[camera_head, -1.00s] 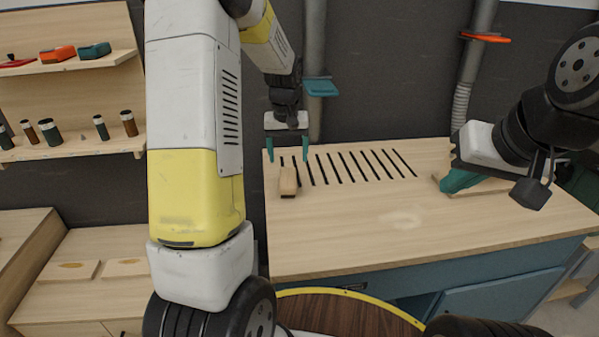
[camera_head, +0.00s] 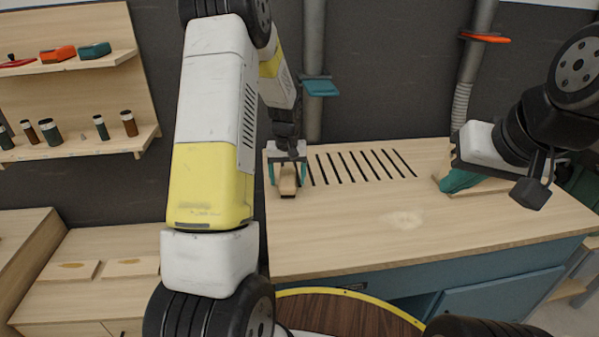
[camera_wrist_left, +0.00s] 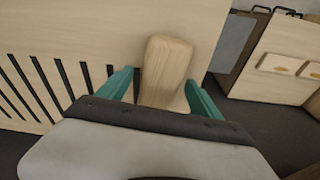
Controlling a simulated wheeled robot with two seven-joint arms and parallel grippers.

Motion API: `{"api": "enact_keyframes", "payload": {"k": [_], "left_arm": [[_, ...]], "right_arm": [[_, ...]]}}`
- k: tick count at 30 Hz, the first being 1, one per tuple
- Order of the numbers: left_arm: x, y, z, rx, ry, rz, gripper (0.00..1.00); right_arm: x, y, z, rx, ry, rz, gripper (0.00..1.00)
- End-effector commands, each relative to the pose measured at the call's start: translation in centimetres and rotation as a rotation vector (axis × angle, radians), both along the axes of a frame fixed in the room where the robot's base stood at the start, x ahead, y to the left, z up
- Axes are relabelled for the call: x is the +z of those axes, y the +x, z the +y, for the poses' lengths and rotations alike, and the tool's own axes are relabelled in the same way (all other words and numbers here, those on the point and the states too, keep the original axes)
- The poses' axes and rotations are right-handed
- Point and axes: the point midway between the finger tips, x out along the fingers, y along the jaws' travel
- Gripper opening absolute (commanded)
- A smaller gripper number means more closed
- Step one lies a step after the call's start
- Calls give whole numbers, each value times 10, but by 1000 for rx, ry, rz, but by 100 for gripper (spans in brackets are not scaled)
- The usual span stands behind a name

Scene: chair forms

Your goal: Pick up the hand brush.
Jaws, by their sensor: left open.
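The hand brush shows as a pale wooden block (camera_head: 288,183) near the left end of the slotted bench top. In the left wrist view its wooden body (camera_wrist_left: 165,70) lies between two green fingers; its bristles are not visible. My left gripper (camera_head: 288,175) is open and lowered around the brush, with one finger on each side. The fingers also show in the left wrist view (camera_wrist_left: 160,92), with gaps to the wood. My right gripper (camera_head: 452,180) is at the right of the bench, its green fingers partly seen; whether it is open cannot be told.
The wooden bench (camera_head: 360,235) has a row of dark slots and clear room in front and to the right. A board (camera_head: 490,188) lies under my right gripper. Shelves (camera_head: 75,145) with small bottles hang at left. A pipe with a blue gate (camera_head: 320,87) rises behind the bench.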

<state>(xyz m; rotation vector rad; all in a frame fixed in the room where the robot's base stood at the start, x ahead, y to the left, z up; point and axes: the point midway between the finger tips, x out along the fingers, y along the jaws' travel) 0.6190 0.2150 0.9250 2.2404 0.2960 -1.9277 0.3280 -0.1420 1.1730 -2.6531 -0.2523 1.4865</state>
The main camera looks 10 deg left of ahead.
Motion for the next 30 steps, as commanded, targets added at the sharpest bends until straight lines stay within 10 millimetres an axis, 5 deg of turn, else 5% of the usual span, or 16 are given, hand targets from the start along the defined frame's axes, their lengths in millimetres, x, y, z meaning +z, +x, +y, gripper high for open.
{"api": "enact_keyframes", "payload": {"k": [2,13,23,30], "left_arm": [[0,0,0,0,0,0,73],[1,0,0,0,0,-1,3],[5,1,0,0,0,-3,3],[30,1,0,-1,0,-4,3]], "right_arm": [[0,0,0,0,0,0,0],[0,0,0,0,0,0,0],[0,0,0,0,0,0,0],[0,0,0,0,0,0,0]]}}
